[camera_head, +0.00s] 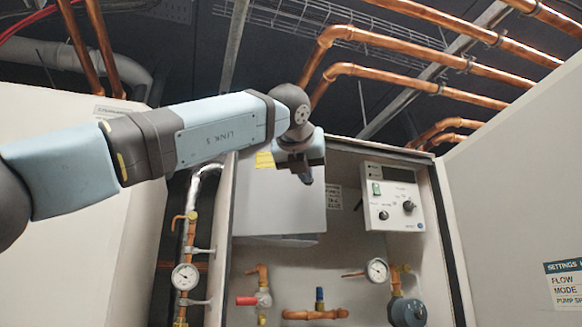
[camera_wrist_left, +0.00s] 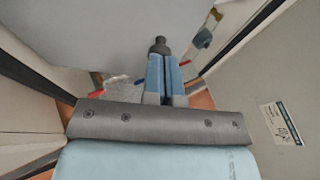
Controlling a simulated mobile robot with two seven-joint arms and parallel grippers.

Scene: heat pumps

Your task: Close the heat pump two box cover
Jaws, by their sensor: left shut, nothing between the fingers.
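The heat pump box (camera_head: 334,240) stands open, with its inside facing me. Its cover (camera_head: 510,190) is a large pale panel swung out to the right, with a settings label near its lower right. The cover also shows at the right of the left wrist view (camera_wrist_left: 250,85). My left gripper (camera_head: 306,178) is in front of the upper part of the box, left of the cover and apart from it. Its fingers are shut and empty, together in the left wrist view (camera_wrist_left: 160,50). My right gripper is in neither view.
Inside the box are a white unit (camera_head: 280,205), a control panel (camera_head: 393,200), a gauge (camera_head: 376,271) and copper pipes. A pale cabinet (camera_head: 60,260) stands at the left, with a gauge pipe (camera_head: 185,277) beside it. Copper pipes (camera_head: 420,50) run overhead.

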